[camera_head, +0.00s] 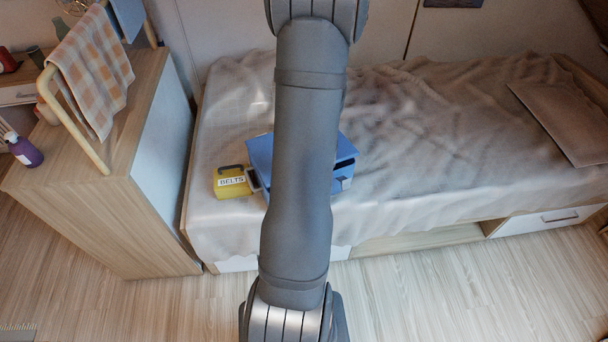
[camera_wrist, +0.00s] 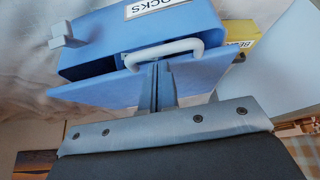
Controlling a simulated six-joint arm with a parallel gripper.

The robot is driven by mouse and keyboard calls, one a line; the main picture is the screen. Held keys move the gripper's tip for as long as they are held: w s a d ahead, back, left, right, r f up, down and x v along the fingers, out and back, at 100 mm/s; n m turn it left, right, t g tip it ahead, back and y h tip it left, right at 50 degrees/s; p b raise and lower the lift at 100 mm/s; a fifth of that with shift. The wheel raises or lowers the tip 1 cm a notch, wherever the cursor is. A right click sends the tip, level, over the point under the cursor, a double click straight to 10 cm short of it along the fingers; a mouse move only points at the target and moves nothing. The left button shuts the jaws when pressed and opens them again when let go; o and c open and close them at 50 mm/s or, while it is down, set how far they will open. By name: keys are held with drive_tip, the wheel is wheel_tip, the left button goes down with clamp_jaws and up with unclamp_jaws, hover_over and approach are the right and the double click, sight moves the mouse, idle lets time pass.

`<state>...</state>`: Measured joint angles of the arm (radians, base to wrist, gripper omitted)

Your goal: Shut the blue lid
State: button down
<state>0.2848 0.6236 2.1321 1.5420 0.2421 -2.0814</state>
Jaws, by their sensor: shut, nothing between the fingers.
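The blue box (camera_wrist: 200,20) with a SOCKS label, upside down in the wrist view, sits on the bed. A white latch (camera_wrist: 67,32) sticks out at the box's side. My gripper (camera_wrist: 157,68) is shut and empty, its tips at the lid beside the handle; I cannot tell if they touch. In the head view my arm hides the middle of the box, but the blue lid (camera_head: 259,152) shows on the left.
A yellow BELTS box (camera_head: 231,187) stands close on the left of the blue box. The rumpled bed (camera_head: 430,130) is clear to the right, up to a flat board (camera_head: 565,118). A wooden cabinet (camera_head: 130,150) with a towel rack stands at the left.

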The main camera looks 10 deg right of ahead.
drive_tip(key=shift+f, duration=0.25)
idle(0.3)
drive_tip(key=shift+s+d+f, duration=0.1)
drive_tip(key=shift+s+f, duration=0.05)
drive_tip(key=shift+f, duration=0.65)
drive_tip(key=shift+s+f, duration=0.2)
drive_tip(key=shift+f, duration=0.6)
drive_tip(key=shift+s+d+f, duration=0.1)
drive_tip(key=shift+s+f, duration=0.05)
drive_tip(key=shift+f, duration=0.65)
drive_tip(key=shift+r, duration=0.1)
drive_tip(key=shift+w+a+r, duration=0.1)
drive_tip(key=shift+w+r, duration=0.15)
drive_tip(key=shift+r, duration=0.75)
drive_tip(key=shift+w+a+r, duration=0.1)
drive_tip(key=shift+w+r, duration=0.1)
drive_tip(key=shift+r, duration=0.75)
drive_tip(key=s+v, duration=0.1)
drive_tip(key=v, duration=0.9)
drive_tip(key=shift+d+f, duration=0.2)
drive_tip(key=shift+f, duration=0.2)
drive_tip(key=shift+f, duration=0.15)
drive_tip(key=x, duration=1.1)
